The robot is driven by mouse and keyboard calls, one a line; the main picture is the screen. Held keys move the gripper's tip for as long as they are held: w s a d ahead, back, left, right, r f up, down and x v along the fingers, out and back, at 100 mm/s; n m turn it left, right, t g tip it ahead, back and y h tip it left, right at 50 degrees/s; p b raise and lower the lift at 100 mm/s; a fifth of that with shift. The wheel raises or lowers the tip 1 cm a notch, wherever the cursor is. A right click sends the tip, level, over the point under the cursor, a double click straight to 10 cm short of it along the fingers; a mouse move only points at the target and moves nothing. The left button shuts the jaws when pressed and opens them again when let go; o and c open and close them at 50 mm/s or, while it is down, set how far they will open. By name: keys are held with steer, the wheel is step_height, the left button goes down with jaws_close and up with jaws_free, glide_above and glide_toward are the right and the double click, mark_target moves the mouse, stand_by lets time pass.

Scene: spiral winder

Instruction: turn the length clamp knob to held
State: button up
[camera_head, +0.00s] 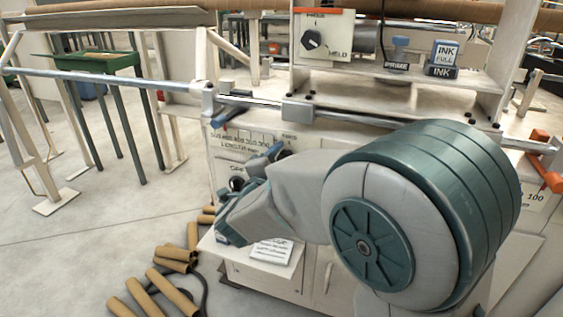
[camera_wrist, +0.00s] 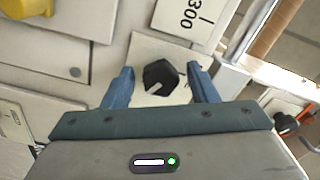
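My gripper (camera_wrist: 163,80) is open in the wrist view, its two blue fingers on either side of a black knob (camera_wrist: 160,77). The knob has a pale pointer line and sits on a white plate. A gap shows on each side; I cannot tell how deep the fingers reach. In the head view my gripper (camera_head: 262,163) is low at the front of the machine, partly hidden by my arm. Another black knob (camera_head: 314,40), on an upper white panel, has the word HELD at its lower right. The nearer knob's labels are not readable.
A plate marked 300 (camera_wrist: 187,15) is beside the near knob, and a yellow part (camera_wrist: 25,7) is at upper left. A metal rail (camera_head: 110,78) runs across above my gripper. Cardboard tubes (camera_head: 172,290) lie on the floor; open floor is at left.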

steer(key=p+v, duration=0.3)
steer(key=v, duration=1)
steer(key=shift+s, duration=0.4)
steer(key=shift+a+r, duration=0.1)
steer(key=w+d+r+n+g+y+p, duration=0.1)
steer(key=w+r+n+g+y+p, duration=0.1)
steer(key=r+n+y+p, duration=0.5)
steer(key=w+d+r+n+g+y+p, duration=0.1)
steer(key=w+r+n+g+y+p, duration=0.15)
steer(key=r+p, duration=0.8)
steer(key=s+d+r+n+g+h+p, duration=0.1)
steer(key=s+d+r+n+g+p, duration=0.3)
steer(key=s+d+p, duration=0.4)
steer(key=s+d+r+n+g+h+p, duration=0.2)
steer(key=s+d+r+g+p, duration=0.3)
steer(key=s+d+p, duration=0.4)
steer(key=shift+d+r+n+g, duration=0.35)
steer(key=shift+d+r+n, duration=0.2)
steer(key=shift+d+n, duration=0.3)
